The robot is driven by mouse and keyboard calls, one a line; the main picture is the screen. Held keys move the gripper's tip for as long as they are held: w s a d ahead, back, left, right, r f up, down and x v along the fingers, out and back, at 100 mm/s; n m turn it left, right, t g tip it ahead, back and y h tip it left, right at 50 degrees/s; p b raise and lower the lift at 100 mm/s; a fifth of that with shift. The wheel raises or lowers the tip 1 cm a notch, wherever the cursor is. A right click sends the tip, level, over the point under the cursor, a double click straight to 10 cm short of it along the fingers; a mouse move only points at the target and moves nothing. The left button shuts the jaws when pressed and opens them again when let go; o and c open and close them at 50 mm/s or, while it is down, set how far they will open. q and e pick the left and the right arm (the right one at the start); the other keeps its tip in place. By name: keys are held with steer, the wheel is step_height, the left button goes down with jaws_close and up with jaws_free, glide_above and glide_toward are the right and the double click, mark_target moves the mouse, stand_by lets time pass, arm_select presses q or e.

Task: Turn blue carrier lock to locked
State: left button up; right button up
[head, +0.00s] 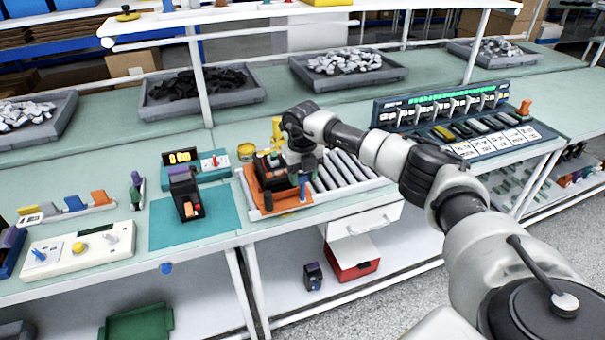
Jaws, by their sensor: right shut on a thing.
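An orange carrier (262,213) sits at the front of the roller track, with a dark block (270,172) on it. The blue carrier lock (302,191) shows as a small upright blue piece at the carrier's right side. My right gripper (304,176) points down over it and is shut on it. The gripper and wrist hide most of the lock, so its exact angle cannot be told. My left gripper is not in view.
A roller track (345,171) lies right of the carrier. A black breaker (186,198) stands on a teal mat (222,222) to the left, by a meter (207,166). A breaker panel (450,105) stands at the right. Grey bins (160,113) line the back.

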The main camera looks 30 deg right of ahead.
steer(key=shift+r+m, duration=0.1)
steer(key=shift+m, duration=0.3)
steer(key=o, duration=0.9)
step_height(320, 180, up, 11)
steer(key=shift+f+b, duration=0.15)
steer(key=shift+b, duration=0.95)
